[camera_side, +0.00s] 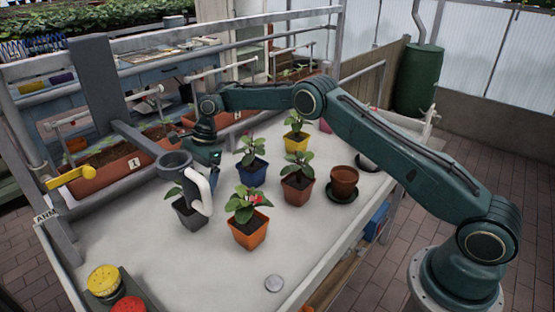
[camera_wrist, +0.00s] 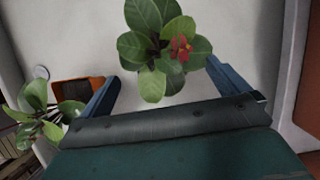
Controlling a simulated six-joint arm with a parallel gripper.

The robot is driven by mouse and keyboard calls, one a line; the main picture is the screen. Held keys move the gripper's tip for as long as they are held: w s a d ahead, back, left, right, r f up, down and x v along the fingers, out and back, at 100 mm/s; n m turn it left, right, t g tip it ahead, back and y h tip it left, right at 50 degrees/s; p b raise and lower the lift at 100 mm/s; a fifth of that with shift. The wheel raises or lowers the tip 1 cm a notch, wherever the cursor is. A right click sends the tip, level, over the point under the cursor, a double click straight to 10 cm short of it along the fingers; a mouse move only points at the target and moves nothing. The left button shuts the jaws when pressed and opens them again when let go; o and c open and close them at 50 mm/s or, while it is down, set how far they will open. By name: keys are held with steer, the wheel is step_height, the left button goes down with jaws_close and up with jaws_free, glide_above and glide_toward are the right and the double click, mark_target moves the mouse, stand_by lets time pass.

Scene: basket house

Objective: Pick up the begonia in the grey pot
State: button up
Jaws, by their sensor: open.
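The begonia's grey pot (camera_side: 188,214) stands upright on the white tabletop, left of the orange pot in the side view. A white curved handle-like piece partly covers it and its leaves. My gripper (camera_side: 208,152) is above and behind it. The two blue fingers are apart, one to each side, and I see no grip on the plant.
Potted plants stand close by: orange (camera_side: 250,232), blue (camera_side: 252,173), terracotta (camera_side: 297,189) and yellow (camera_side: 297,142). An empty brown pot (camera_side: 344,180) sits on a saucer. A long planter (camera_side: 115,170) lines the left edge.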

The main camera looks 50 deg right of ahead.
mark_target(192, 211)
steer(key=shift+w+a+f+m, duration=0.1)
steer(key=shift+f+m, duration=0.15)
steer(key=shift+f, duration=0.7)
steer(key=shift+a+f+m, duration=0.1)
steer(key=shift+f+m, duration=0.15)
steer(key=shift+f, duration=0.65)
steer(key=shift+f, duration=0.15)
steer(key=shift+x, duration=3.6)
steer(key=c, duration=1.2)
steer(key=shift+r, duration=5.1)
